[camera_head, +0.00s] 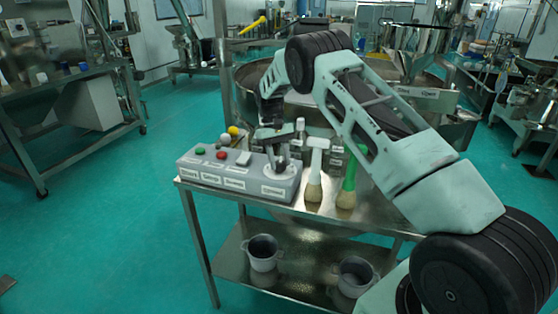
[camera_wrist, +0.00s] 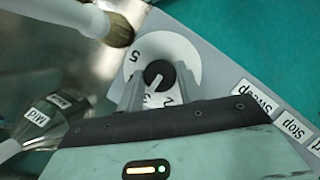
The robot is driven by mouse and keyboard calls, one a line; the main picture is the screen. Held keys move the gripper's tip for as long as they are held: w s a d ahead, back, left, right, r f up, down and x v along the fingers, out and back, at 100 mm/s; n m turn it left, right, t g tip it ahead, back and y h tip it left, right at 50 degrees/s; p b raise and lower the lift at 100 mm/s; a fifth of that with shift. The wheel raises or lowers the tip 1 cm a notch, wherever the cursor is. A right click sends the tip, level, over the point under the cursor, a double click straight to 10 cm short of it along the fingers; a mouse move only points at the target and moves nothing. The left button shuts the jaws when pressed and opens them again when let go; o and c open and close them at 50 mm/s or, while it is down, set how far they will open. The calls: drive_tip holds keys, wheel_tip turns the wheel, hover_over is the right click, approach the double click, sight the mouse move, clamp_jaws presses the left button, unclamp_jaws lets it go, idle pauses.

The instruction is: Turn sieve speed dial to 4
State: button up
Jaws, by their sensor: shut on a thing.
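The speed dial (camera_wrist: 183,51) is a white disc with a black knob (camera_wrist: 157,70) at its middle, in the upper middle of the wrist view. The digits 5, 3 and 2 show around it; part of the disc is hidden by my gripper. A pale mark on the knob points down-left, roughly toward the 3. My gripper (camera_wrist: 159,80) has one finger on each side of the knob and is shut on it. In the head view my gripper (camera_head: 279,156) reaches down onto the right end of the grey control box (camera_head: 238,178), largely covering the dial.
Green (camera_head: 200,151) and red (camera_head: 222,155) buttons sit left of the dial on the box. Two brushes, one white-handled (camera_head: 314,185) and one green-handled (camera_head: 347,190), stand close to its right, with bottles behind. Two pots (camera_head: 263,252) (camera_head: 354,276) stand on the lower shelf.

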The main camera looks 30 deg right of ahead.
drive_tip(key=m, duration=0.2)
drive_tip(key=m+y, duration=0.1)
drive_tip(key=m, duration=0.1)
drive_tip(key=shift+d+r+m+t+y, duration=0.1)
drive_tip(key=shift+d+m+t+y, duration=0.05)
drive_tip(key=shift+m+t+y, duration=0.75)
drive_tip(key=shift+m, duration=1.4)
drive_tip(key=o, duration=1)
drive_tip(key=shift+d+b, duration=0.1)
drive_tip(key=shift+b, duration=0.2)
drive_tip(key=b+v, duration=0.1)
drive_tip(key=v, duration=1.6)
drive_tip(key=shift+d+r, duration=0.1)
drive_tip(key=shift+d, duration=0.05)
